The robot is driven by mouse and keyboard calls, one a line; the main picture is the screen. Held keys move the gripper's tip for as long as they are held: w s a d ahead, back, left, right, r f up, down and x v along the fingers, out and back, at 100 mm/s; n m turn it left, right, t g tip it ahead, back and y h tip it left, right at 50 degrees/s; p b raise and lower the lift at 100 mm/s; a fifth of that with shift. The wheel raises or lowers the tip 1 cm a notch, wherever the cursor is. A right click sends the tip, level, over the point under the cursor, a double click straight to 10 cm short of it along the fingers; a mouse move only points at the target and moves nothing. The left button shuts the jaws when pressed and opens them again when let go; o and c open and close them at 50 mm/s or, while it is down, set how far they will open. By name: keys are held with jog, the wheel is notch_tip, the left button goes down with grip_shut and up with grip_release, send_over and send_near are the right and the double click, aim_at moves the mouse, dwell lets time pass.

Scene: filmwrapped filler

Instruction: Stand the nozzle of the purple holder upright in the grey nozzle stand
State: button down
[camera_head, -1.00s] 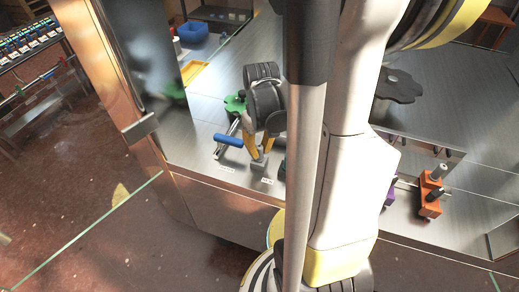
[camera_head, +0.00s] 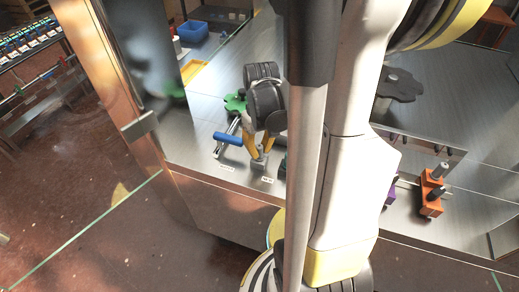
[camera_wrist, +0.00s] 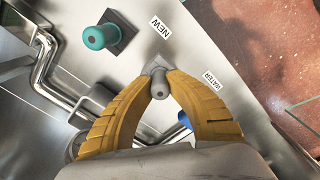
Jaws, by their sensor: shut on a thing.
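My gripper (camera_wrist: 158,92) has yellow fingers and is shut on a grey nozzle (camera_wrist: 157,84), seen nearly end-on in the wrist view. The small grey nozzle stand (camera_head: 259,166) is directly beneath the fingertips in the head view, and its edge shows behind the nozzle in the wrist view (camera_wrist: 153,64). I cannot tell how deep the nozzle sits in the stand. The purple holder (camera_head: 391,191) is partly hidden behind my arm in the head view.
A teal nozzle (camera_wrist: 99,37) stands in a dark block beside the "NEW" label (camera_wrist: 160,27). The "WATER" label (camera_wrist: 213,80) lies on the other side. A blue-handled part (camera_head: 228,139) and bent metal pipe (camera_wrist: 42,65) are close by. An orange holder (camera_head: 432,190) stands at right.

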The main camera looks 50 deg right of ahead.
jog(key=c, duration=1.3)
grip_release()
jog(key=shift+c, duration=0.2)
